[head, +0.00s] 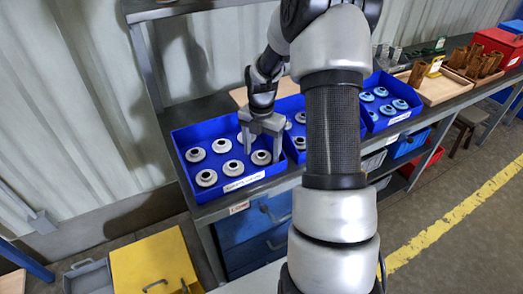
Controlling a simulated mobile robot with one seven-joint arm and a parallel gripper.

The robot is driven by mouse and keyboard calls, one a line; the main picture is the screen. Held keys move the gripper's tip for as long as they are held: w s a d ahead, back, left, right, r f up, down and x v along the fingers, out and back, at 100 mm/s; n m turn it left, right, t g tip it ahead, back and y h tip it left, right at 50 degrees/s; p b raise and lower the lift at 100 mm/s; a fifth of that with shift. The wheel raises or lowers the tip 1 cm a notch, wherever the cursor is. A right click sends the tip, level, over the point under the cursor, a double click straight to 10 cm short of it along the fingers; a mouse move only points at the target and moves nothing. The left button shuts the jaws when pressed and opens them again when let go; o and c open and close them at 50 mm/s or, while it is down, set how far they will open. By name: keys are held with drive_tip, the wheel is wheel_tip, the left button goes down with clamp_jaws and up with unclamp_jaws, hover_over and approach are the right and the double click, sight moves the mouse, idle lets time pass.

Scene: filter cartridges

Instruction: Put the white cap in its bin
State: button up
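My gripper (262,155) points down over the left blue bin (205,199), near its right side. Its two grey fingers stand apart, and nothing is clearly held between them. A white cap (261,158) shows between and below the fingertips; I cannot tell whether they touch it. Several more white caps, such as one at the front left (206,178), sit in the same bin. Another white cap behind the gripper is partly hidden by it. The middle blue bin (290,104) holds pale caps and is largely hidden by my arm.
The right blue bin (393,121) holds several blue caps (381,91). Wooden trays (438,92) with brown cylinders and a red box (497,42) stand farther right on the bench. A bare board (240,95) lies behind the bins. A yellow cabinet (150,262) stands on the floor at lower left.

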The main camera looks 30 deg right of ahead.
sight(262, 154)
wheel_tip(262, 154, up, 12)
drive_tip(key=p, duration=0.2)
drive_tip(key=shift+r, duration=0.2)
idle(0.3)
idle(1.2)
